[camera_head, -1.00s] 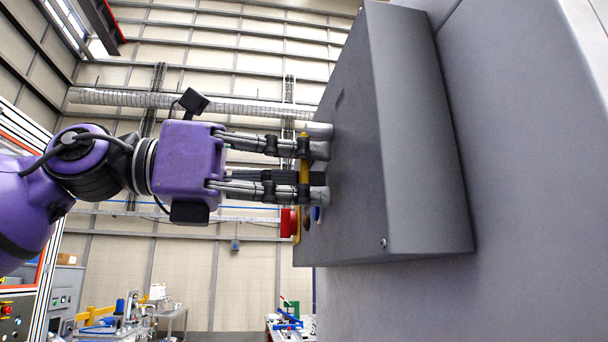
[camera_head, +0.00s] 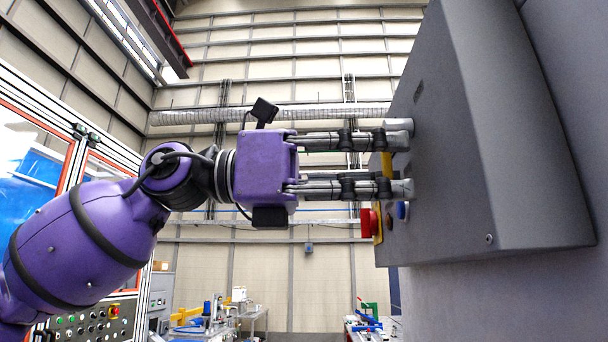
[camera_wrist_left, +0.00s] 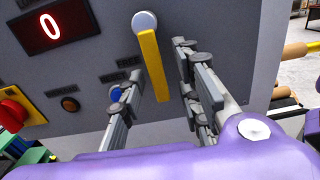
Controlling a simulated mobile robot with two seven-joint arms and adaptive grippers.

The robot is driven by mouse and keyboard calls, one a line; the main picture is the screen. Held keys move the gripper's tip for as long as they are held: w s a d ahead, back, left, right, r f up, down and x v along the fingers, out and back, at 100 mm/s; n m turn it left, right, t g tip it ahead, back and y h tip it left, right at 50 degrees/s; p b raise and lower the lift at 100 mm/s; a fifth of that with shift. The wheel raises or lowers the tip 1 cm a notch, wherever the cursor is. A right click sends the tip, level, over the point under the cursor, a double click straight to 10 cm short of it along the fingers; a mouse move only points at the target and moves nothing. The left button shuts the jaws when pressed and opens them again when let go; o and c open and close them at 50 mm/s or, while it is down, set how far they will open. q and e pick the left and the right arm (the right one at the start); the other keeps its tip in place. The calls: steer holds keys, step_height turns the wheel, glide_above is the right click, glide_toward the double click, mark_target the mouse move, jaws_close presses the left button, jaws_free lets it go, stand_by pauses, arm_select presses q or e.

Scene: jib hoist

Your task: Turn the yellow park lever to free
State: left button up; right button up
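The yellow park lever (camera_wrist_left: 153,65) hangs from a round grey pivot (camera_wrist_left: 145,22) on the grey control box, pointing down and slightly right in the left wrist view. In the head view a short part of the lever (camera_head: 387,164) shows between my fingers; the rest is hidden. My left gripper (camera_head: 402,163) is at the box face with its fingers spread. In the left wrist view the left gripper (camera_wrist_left: 160,95) has fingers on both sides of the lever, with a visible gap on each side. My right gripper is in neither view.
The control box (camera_head: 470,120) carries a red button (camera_head: 368,222) on a yellow plate, a blue button (camera_wrist_left: 116,94), an orange-brown button (camera_wrist_left: 70,104) and a display (camera_wrist_left: 52,24) reading 0. Benches (camera_head: 225,325) stand far behind. Open room lies left of the box.

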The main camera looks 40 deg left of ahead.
arm_select(q)
steer(key=v, duration=1.1)
